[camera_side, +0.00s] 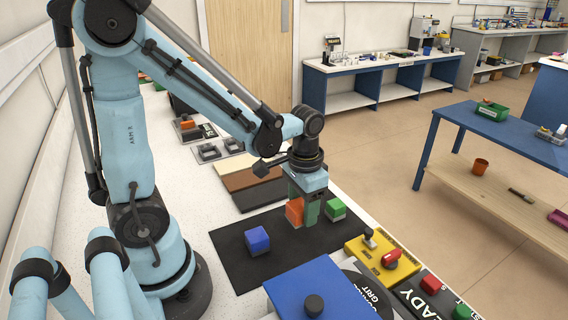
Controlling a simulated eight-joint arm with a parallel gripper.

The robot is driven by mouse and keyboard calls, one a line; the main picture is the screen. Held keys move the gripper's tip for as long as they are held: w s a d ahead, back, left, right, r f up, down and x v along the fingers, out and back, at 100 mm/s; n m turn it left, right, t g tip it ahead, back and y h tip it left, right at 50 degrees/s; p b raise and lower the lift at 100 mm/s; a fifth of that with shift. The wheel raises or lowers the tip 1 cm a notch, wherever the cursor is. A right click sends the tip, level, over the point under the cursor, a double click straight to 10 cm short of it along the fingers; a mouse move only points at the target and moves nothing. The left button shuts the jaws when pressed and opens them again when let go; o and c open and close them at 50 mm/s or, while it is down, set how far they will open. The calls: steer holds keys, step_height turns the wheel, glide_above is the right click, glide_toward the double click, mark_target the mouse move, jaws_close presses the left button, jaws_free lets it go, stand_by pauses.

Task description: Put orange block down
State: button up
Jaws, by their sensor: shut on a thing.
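The orange block (293,211) is in my gripper (304,215), low over the black mat (228,270). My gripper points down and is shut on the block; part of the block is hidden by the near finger. I cannot tell whether the block's underside touches the mat. A blue block (257,240) sits on the mat to the left of my gripper. A green block (335,208) sits close to the right of my gripper, near the mat's right edge.
A yellow control box (384,262) with a red knob stands right of the mat. A blue lid (310,296) with a black knob is in front. Brown and dark boards (250,180) lie behind. The mat's front left part is clear.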

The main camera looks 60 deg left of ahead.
mark_target(302, 218)
steer(key=shift+f, duration=1.8)
steer(key=o, duration=1)
steer(key=shift+f, duration=0.1)
step_height(302, 218, up, 12)
steer(key=shift+s+d+r+t, duration=0.1)
steer(key=shift+d+r+t, duration=0.1)
steer(key=shift+t, duration=0.1)
steer(key=shift+s+d+r+t, duration=0.1)
steer(key=shift+s+d+t, duration=0.1)
steer(key=shift+t, duration=0.35)
steer(key=shift+s+d+r+t, duration=0.1)
steer(key=shift+d+t, duration=0.05)
steer(key=shift+t, duration=0.4)
steer(key=t, duration=0.2)
steer(key=d+t, duration=0.1)
steer(key=t, duration=0.1)
steer(key=shift+d+r, duration=0.2)
